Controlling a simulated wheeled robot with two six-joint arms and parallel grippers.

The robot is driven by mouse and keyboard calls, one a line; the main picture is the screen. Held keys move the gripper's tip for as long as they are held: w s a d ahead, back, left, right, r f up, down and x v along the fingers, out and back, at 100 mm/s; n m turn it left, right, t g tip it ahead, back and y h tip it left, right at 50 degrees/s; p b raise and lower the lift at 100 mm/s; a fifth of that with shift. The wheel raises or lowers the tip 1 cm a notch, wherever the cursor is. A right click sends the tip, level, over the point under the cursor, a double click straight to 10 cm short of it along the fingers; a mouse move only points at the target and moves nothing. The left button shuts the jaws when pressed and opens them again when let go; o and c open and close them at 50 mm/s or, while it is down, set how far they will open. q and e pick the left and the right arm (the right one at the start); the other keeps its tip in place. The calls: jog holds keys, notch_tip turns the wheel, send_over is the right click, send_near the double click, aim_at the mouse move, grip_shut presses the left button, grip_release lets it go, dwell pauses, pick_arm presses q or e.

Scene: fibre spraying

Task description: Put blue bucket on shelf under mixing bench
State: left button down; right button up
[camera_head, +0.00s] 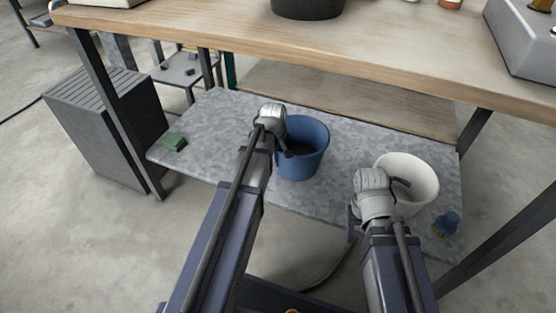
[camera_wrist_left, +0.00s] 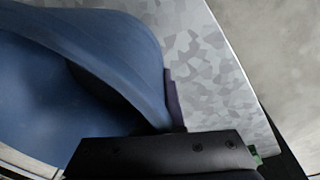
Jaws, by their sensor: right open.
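The blue bucket (camera_head: 308,158) is upright at the middle of the grey shelf (camera_head: 225,150) under the mixing bench (camera_head: 200,28). I cannot tell whether its base touches the shelf. My left gripper (camera_head: 283,147) is at the bucket's left rim. In the left wrist view, the blue bucket (camera_wrist_left: 110,50) fills the left side, and its rim runs into the jaws, which look shut on it; the contact is partly hidden. My right gripper (camera_head: 377,200) is open beside the left side of the white bucket (camera_head: 420,185).
A blue brush (camera_head: 446,224) lies at the shelf's right front. A green block (camera_head: 174,142) lies at the left end. A dark grey ribbed box (camera_head: 95,130) stands on the floor at left. Bench legs bound both ends; bare shelf shows left of the blue bucket.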

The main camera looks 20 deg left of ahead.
aim_at(279, 172)
pick_arm(q)
jog(key=shift+f+b, duration=1.8)
jog(key=shift+b, duration=0.05)
jog(key=shift+f, duration=0.15)
jog(key=c, duration=1)
grip_release()
jog(key=shift+c, duration=0.2)
jog(key=shift+r, duration=0.2)
notch_tip(279, 172, up, 12)
jog(key=s+p, duration=0.2)
jog(key=p, duration=1)
jog(key=s+d+m+g+y, duration=0.1)
jog(key=s+d+m+g, duration=0.1)
jog(key=s+d+m, duration=1.2)
jog(key=s+d, duration=0.2)
jog(key=d, duration=0.2)
jog(key=shift+f, duration=0.2)
